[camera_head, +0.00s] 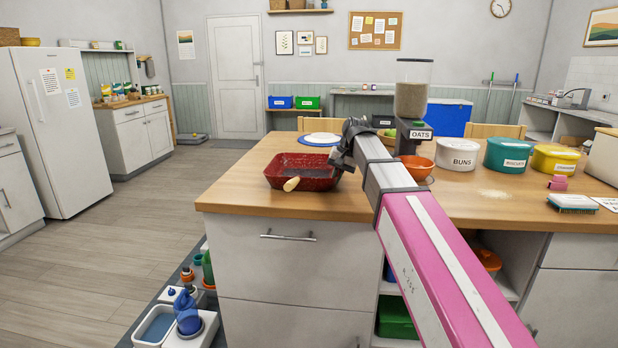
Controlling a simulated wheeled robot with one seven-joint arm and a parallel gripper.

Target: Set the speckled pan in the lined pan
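A red square pan (318,184) with a mottled wall, a dark inside and a pale handle sits near the left front of the wooden counter. It looks speckled, but the picture is too small to be sure. I cannot make out a second pan, so I cannot tell which is the lined pan. My gripper (345,158) is at the pan's right far side, above or against its rim. Its fingers are too small and dark to show whether they are open or shut, or whether they touch the pan.
A white plate (321,139) on a blue round lies behind the pan. An oats dispenser (411,100), an orange bowl (417,168), a buns tub (457,155), a teal tub (508,156), a yellow tub (556,159) and a brush (572,204) stand right of my arm. The counter's left front corner is clear.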

